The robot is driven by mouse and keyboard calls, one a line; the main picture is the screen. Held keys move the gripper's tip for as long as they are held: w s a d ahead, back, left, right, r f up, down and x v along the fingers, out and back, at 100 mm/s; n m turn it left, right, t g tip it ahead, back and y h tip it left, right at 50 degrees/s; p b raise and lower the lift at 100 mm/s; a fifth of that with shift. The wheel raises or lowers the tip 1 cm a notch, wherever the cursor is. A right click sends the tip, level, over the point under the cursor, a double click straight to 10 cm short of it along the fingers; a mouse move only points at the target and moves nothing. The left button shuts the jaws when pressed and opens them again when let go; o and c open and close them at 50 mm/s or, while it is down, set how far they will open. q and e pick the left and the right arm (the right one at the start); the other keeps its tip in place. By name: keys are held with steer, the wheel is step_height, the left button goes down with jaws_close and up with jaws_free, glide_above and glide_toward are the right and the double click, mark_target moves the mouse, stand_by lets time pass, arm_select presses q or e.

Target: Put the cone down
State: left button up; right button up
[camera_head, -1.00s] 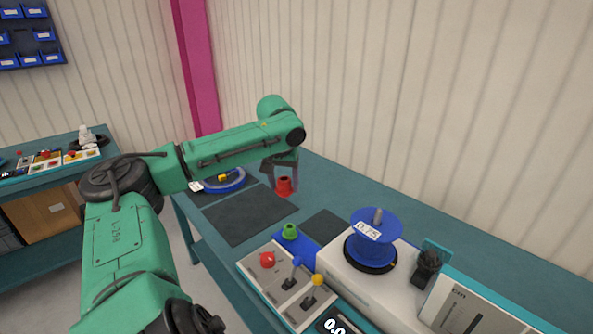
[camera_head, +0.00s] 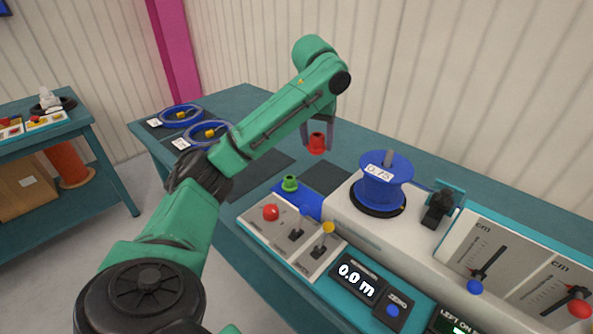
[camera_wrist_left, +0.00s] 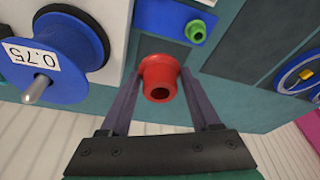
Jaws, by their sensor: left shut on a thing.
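A red cone (camera_head: 317,143) is held between the fingers of my left gripper (camera_head: 318,132) above the teal bench. In the left wrist view the red cone (camera_wrist_left: 159,80) sits between the two dark fingers of the left gripper (camera_wrist_left: 158,92), with its hollow narrow end facing the camera. The left gripper is shut on it. A green cone (camera_head: 289,183) stands on a blue plate (camera_head: 308,199) beside the control panel; it also shows in the left wrist view (camera_wrist_left: 196,31). My right gripper is not in view.
A blue reel (camera_head: 383,182) marked 0.75 stands on the white machine (camera_head: 345,215). Two blue coil rings (camera_head: 208,134) lie at the bench's far left. Dark mats (camera_head: 262,170) cover part of the bench. Levers and a 0.0 m display (camera_head: 357,277) are in front.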

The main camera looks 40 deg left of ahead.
mark_target(315, 202)
arm_select(q)
steer(key=f, duration=1.9)
steer(key=shift+d+f+b, duration=0.1)
steer(key=shift+d+b, duration=0.1)
steer(key=shift+b, duration=0.15)
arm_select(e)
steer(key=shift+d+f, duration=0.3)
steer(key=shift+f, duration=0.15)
arm_select(q)
steer(key=o, duration=1.1)
steer(key=v, duration=1.2)
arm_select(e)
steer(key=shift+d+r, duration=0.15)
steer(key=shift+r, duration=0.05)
arm_select(q)
steer(key=shift+w, duration=0.1)
